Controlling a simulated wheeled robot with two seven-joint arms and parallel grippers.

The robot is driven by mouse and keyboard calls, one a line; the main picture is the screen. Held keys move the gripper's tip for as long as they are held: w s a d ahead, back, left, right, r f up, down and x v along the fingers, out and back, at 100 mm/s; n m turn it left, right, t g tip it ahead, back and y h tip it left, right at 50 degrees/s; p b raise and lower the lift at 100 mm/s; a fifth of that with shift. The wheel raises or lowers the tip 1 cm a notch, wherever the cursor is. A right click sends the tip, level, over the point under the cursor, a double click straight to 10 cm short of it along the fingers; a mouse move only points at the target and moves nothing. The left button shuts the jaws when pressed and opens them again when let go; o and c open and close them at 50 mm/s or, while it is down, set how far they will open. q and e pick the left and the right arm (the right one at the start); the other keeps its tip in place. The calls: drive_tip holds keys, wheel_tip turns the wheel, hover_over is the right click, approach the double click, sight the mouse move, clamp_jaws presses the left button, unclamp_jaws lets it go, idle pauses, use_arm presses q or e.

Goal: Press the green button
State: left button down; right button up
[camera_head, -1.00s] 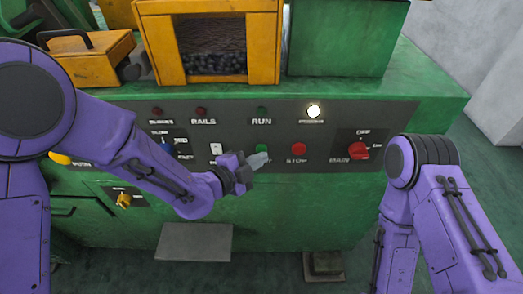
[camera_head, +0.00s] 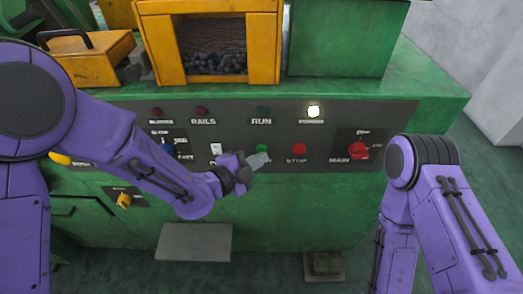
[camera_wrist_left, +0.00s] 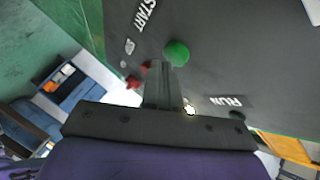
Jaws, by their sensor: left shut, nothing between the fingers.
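The green button (camera_head: 262,148) is a round knob on the dark control panel, between a white switch and the red STOP button. My left gripper (camera_head: 258,161) is shut and empty, with its tip just below the green button, over its label. In the left wrist view the green button (camera_wrist_left: 176,53) shows whole, just beyond the tip of my shut left gripper (camera_wrist_left: 160,72). A narrow gap seems to lie between them; I cannot tell whether they touch. My right gripper is out of view.
The red STOP button (camera_head: 299,148) is close right of the green one. A red MAIN rotary switch (camera_head: 358,150) is farther right. Above are the dark RUN lamp (camera_head: 262,111) and a lit white lamp (camera_head: 313,111). A white switch (camera_head: 216,148) is to the left.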

use_arm(q)
drive_tip(key=shift+w, duration=0.1)
idle(0.4)
drive_tip(key=shift+w, duration=0.3)
drive_tip(key=shift+s, duration=0.35)
drive_tip(key=s+b, duration=0.1)
drive_tip(key=s, duration=0.5)
drive_tip(key=shift+b, duration=0.3)
